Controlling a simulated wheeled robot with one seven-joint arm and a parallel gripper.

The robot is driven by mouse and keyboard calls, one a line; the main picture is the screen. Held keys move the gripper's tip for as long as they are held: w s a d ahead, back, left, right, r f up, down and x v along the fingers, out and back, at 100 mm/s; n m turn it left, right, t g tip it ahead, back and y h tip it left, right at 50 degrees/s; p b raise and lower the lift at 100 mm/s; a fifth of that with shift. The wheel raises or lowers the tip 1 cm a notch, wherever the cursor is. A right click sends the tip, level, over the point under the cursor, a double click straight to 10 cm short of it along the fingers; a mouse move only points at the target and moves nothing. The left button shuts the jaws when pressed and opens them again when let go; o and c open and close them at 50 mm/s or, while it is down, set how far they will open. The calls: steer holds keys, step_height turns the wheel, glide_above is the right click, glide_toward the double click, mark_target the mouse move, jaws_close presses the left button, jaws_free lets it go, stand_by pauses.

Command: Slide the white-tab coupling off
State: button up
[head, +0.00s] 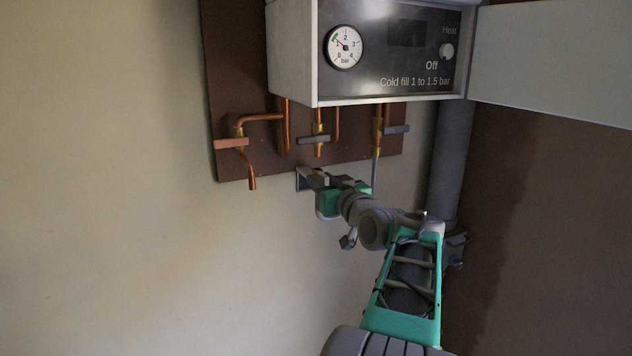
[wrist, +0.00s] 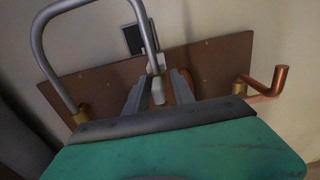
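My gripper (wrist: 160,78) is open, with one finger on each side of the tab. Gaps seem to show on both sides, and I cannot tell whether either finger touches. The grey hose (head: 375,172) drops from the right valve (head: 379,128) and passes behind my arm.
A boiler with a pressure gauge (head: 343,47) hangs above on a brown board (head: 235,85). A copper pipe (head: 252,172) with a pinkish handle (head: 231,143) is at left. A thick grey pipe (head: 452,150) stands at right. The pale wall at left is clear.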

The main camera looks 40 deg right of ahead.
mark_target(326, 183)
steer(key=shift+o, duration=0.3)
steer(key=shift+r, duration=0.1)
steer(key=b+v, duration=0.1)
steer(key=v, duration=0.6)
steer(key=shift+s, duration=0.35)
steer(key=shift+s+a, duration=0.1)
